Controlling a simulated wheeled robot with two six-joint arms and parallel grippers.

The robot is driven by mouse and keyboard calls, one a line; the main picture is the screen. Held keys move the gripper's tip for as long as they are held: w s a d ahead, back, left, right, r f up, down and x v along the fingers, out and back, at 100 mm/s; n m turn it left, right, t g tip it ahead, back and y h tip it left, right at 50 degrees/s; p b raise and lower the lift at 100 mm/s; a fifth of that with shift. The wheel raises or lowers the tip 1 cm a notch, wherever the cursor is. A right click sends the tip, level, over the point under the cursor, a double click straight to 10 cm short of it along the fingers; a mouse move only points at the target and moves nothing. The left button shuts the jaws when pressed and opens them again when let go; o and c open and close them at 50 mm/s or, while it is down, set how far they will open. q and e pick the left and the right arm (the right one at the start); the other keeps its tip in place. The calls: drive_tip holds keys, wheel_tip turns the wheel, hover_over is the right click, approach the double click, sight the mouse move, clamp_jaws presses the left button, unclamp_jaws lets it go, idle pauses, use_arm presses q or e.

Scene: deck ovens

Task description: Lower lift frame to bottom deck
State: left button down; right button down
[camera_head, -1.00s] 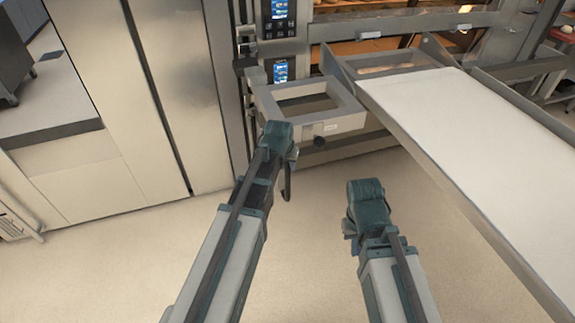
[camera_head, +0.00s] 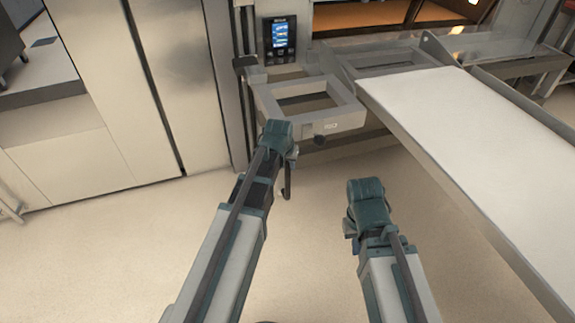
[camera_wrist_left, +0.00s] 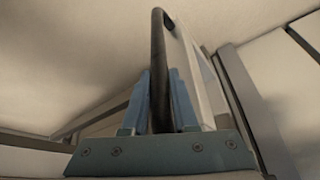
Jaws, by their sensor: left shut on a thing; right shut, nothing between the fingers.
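The grey lift frame (camera_head: 348,122) has an open rectangular middle and stands out in front of the oven column at the end of the white loading belt (camera_head: 440,115). My left gripper (camera_head: 288,150) is at the frame's near left side. In the left wrist view its blue fingers (camera_wrist_left: 160,103) are shut on a dark upright bar handle (camera_wrist_left: 157,50) beside a pale panel. In the head view its fingertips are mostly hidden by the wrist. My right gripper (camera_head: 362,215) is shut and empty over the floor, below and apart from the frame.
The oven front shows a lit control display (camera_head: 281,37) and a glowing deck opening (camera_head: 375,14) above the frame. Tall steel cabinets (camera_head: 100,75) stand at the left. The belt's side rail (camera_head: 460,195) runs down the right. The floor (camera_head: 110,260) at front left is clear.

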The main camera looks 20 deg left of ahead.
use_arm(q)
drive_tip(key=shift+s+f, duration=0.1)
drive_tip(key=shift+s, duration=0.05)
drive_tip(key=c, duration=0.7)
unclamp_jaws()
drive_tip(key=shift+f, duration=0.1)
drive_tip(key=p+v, duration=1.3)
drive_tip(key=v, duration=0.1)
drive_tip(key=shift+w, duration=0.25)
